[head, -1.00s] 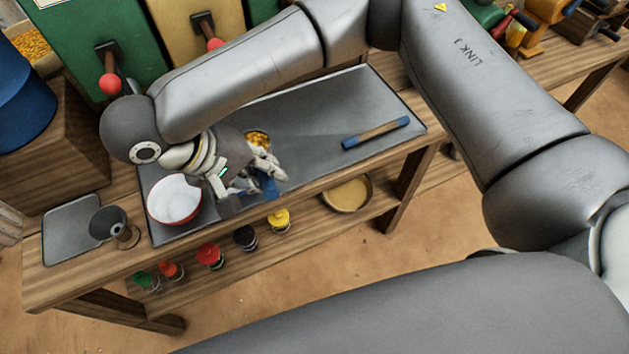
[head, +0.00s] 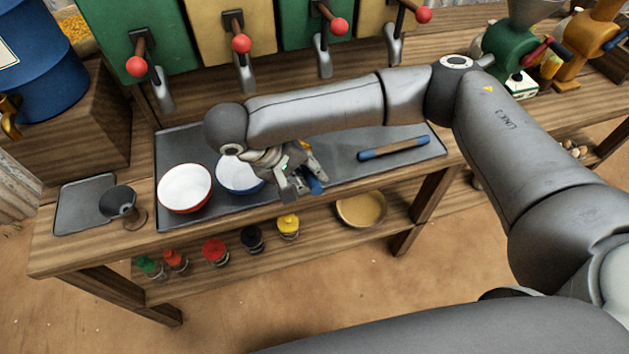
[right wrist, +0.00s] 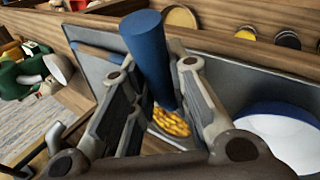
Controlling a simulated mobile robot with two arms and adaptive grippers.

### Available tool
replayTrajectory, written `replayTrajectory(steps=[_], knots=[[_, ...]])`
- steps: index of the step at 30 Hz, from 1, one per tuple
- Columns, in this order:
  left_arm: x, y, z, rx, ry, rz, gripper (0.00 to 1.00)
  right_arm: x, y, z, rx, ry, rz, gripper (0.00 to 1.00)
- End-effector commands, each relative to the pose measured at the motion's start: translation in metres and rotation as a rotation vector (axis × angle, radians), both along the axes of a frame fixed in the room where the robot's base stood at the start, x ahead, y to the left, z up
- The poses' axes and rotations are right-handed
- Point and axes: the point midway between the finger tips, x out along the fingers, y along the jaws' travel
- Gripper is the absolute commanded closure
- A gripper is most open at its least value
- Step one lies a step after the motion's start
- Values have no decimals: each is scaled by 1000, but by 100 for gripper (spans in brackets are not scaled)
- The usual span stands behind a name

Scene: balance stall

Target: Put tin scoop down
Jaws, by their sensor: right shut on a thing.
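My right gripper (head: 297,187) is over the front part of the dark grey tray (head: 346,174), just right of the blue-rimmed white bowl. It is shut on the tin scoop's blue handle (head: 315,186). In the right wrist view the handle (right wrist: 147,55) stands between the fingers, and the scoop's pan holds yellow pieces (right wrist: 171,122). I cannot tell whether the scoop touches the tray. The blue-rimmed bowl (head: 236,177) looks empty where it shows; my wrist hides part of it. A red-rimmed white bowl (head: 185,187) stands left of it. My left gripper is not in view.
A blue-ended wooden bar (head: 394,148) lies on the tray's right part, with bare tray around it. A small grey tray (head: 84,204) and a dark funnel-like cup (head: 119,202) are at the left. Dispensers with red-knobbed levers (head: 241,44) stand behind. Jars and a shallow yellow bowl (head: 361,208) sit below.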

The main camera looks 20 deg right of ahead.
Motion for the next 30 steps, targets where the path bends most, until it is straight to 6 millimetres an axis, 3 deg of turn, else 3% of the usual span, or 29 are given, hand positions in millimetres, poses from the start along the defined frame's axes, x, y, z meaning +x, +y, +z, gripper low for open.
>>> replayTrajectory(steps=[7,12,25,26,30], knots=[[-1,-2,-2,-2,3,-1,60,12,-17,-24,-1,-1,-4,100],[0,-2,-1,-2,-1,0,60,11,-15,-47,-1,-2,0,100],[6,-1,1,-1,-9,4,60,11,-15,-55,0,-1,-1,100],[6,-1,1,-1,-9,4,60,11,-15,-55,0,-1,-1,80],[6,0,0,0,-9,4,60,11,-15,-55,0,-1,-1,62]])
